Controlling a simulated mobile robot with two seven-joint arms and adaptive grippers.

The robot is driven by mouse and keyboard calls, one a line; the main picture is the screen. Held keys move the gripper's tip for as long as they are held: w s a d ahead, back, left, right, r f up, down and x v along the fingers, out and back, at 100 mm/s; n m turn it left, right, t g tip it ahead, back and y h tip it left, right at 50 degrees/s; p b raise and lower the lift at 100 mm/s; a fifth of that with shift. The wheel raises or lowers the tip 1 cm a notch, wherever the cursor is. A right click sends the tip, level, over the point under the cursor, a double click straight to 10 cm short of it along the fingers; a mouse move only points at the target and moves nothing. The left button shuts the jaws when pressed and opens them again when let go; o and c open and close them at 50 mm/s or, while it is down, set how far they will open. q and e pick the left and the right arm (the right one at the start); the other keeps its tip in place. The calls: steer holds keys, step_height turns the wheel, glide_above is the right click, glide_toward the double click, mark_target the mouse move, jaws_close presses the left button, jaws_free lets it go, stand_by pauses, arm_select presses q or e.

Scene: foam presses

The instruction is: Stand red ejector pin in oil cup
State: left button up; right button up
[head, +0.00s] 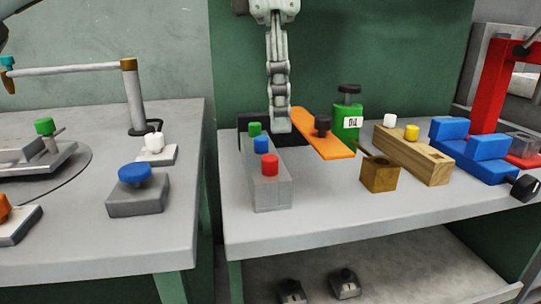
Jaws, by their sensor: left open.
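The red ejector pin (269,165) shows as a red cap at the near end of a grey block (270,196). A blue-capped pin (261,145) and a green-capped pin (254,129) stand behind it in the same block. A small square brass cup (380,178), apparently the oil cup, stands to the right with a thin dark stick slanting at its top. Its inside is hard to see. My left gripper (281,127) hangs fingers down, behind and above the block, apart from the red pin. It is open, seen edge-on, with one finger hiding the other. My right gripper is out of view.
A green can marked OIL (347,122), an orange strip with a dark knob (325,140) and a wooden block with white and yellow pegs (415,155) stand nearby. A blue vise (475,160) and red press (495,85) are at right. The bench front (330,215) is clear.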

mark_target(270, 157)
arm_select(q)
steer(key=shift+w+a+r+y, duration=0.15)
steer(key=shift+a+r+y, duration=0.05)
steer(key=shift+a, duration=0.15)
steer(key=shift+w+a+r+y, duration=0.15)
steer(key=shift+a+y, duration=0.05)
steer(key=shift+a, duration=0.15)
steer(key=shift+a+f, duration=0.15)
steer(key=shift+f, duration=0.1)
steer(key=f, duration=0.6)
steer(key=shift+w+d+f+b, duration=0.2)
steer(key=shift+w+b, duration=0.05)
steer(key=shift+b, duration=0.05)
steer(key=shift+f, duration=0.3)
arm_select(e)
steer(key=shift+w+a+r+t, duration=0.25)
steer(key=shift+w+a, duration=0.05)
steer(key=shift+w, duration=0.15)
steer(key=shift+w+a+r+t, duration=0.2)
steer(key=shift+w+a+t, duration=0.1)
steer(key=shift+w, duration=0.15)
arm_select(q)
steer(key=shift+c, duration=0.2)
jaws_close()
